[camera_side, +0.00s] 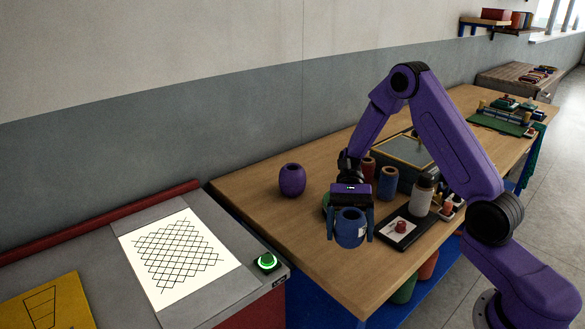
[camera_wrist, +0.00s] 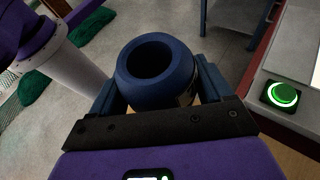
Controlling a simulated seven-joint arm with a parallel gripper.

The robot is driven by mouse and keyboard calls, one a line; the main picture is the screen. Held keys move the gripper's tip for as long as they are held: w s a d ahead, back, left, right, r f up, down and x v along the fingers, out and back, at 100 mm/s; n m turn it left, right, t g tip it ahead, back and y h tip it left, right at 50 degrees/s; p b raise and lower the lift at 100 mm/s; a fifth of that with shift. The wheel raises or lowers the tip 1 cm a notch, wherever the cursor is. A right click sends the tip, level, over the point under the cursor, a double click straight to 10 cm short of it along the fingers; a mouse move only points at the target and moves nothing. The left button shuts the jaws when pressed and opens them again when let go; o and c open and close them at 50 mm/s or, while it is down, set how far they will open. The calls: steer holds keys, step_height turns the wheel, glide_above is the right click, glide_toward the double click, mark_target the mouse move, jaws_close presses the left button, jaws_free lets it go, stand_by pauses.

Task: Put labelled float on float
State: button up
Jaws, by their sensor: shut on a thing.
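A blue float (camera_side: 349,229), barrel-shaped with a hole through it, is held in my gripper (camera_side: 350,237). A small pale label shows at its right side. In the wrist view the blue float (camera_wrist: 155,72) sits between the two fingers, its round hole facing up toward the camera. My gripper is shut on it, a finger on either side. The gap between the float and the table cannot be judged. A purple float (camera_side: 292,180) stands apart on the wooden table, to the left of and behind my gripper.
Blue and red spools (camera_side: 388,183) stand behind my gripper, with a pale bottle (camera_side: 423,195) to the right. A dark tray (camera_side: 402,232) with a small red item lies close by. A green-lit button (camera_side: 267,262) sits left on the grey bench. Table around the purple float is clear.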

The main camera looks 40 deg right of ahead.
steer(key=w+d+r+m+t, duration=0.5)
steer(key=w+r+m+t, duration=0.2)
steer(key=w+m+t, duration=0.25)
steer(key=w+d+r+m+t, duration=0.6)
steer(key=w+m+t, duration=0.2)
steer(key=w+t, duration=0.15)
glide_above(292, 167)
steer(key=shift+h, duration=0.4)
steer(key=f, duration=0.9)
steer(key=shift+s, duration=0.3)
steer(key=shift+w+f, duration=0.15)
steer(key=shift+f, duration=0.1)
steer(key=shift+w+f, duration=0.15)
steer(key=shift+f, duration=1.5)
steer(key=shift+f, duration=0.1)
steer(key=o, duration=1)
steer(key=shift+o, duration=0.2)
